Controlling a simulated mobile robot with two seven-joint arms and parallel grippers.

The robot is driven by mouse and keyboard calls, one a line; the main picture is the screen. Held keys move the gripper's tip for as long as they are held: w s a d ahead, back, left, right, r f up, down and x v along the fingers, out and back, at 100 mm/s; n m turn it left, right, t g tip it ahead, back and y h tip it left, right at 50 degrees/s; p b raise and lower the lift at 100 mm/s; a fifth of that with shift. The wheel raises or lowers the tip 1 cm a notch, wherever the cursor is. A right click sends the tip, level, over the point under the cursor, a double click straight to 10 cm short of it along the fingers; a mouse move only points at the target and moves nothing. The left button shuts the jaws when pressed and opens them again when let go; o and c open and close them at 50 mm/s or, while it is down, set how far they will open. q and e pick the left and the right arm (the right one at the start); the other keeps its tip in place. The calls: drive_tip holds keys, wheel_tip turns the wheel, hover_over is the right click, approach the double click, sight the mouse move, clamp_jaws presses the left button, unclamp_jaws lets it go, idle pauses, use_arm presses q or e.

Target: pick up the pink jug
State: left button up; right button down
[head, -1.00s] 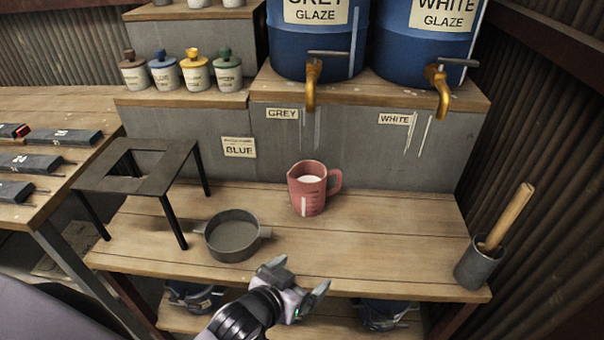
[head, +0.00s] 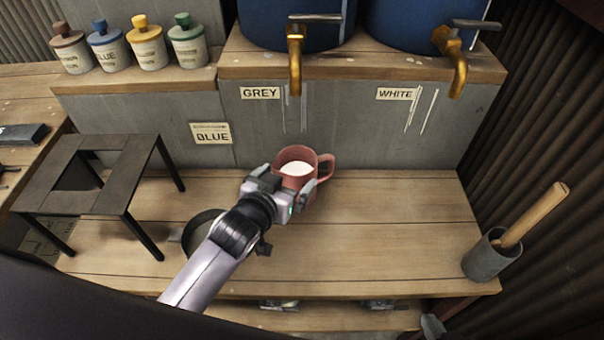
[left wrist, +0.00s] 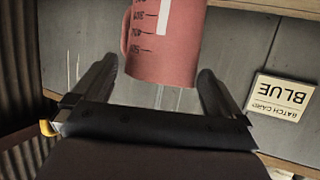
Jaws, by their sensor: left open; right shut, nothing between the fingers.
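The pink jug (head: 291,156) stands upright on the workbench in front of the grey wall, with pale contents inside and its handle to the right. My left gripper (head: 284,181) is open at the near side of the jug and hides its lower front. In the left wrist view the jug (left wrist: 165,45) shows between the two spread fingers (left wrist: 155,75), with a gap on each side. Dark measuring marks show on its side. Only a small grey part of my right gripper (head: 432,325) shows at the bottom edge; it is empty.
A dark pan (head: 196,232) is partly hidden behind my left arm. A black metal stand (head: 120,190) is at left and a grey pot with a wooden pestle (head: 487,257) at right. Brass taps (head: 294,60) overhang behind the jug. The bench right of the jug is clear.

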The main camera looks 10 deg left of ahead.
sight(304, 160)
use_arm(q)
drive_tip(key=shift+x, duration=2.9)
drive_tip(key=shift+f, duration=0.15)
drive_tip(key=shift+s, duration=0.1)
drive_tip(key=c, duration=1.2)
drive_tip(key=shift+r, duration=0.25)
drive_tip(key=shift+c, duration=1)
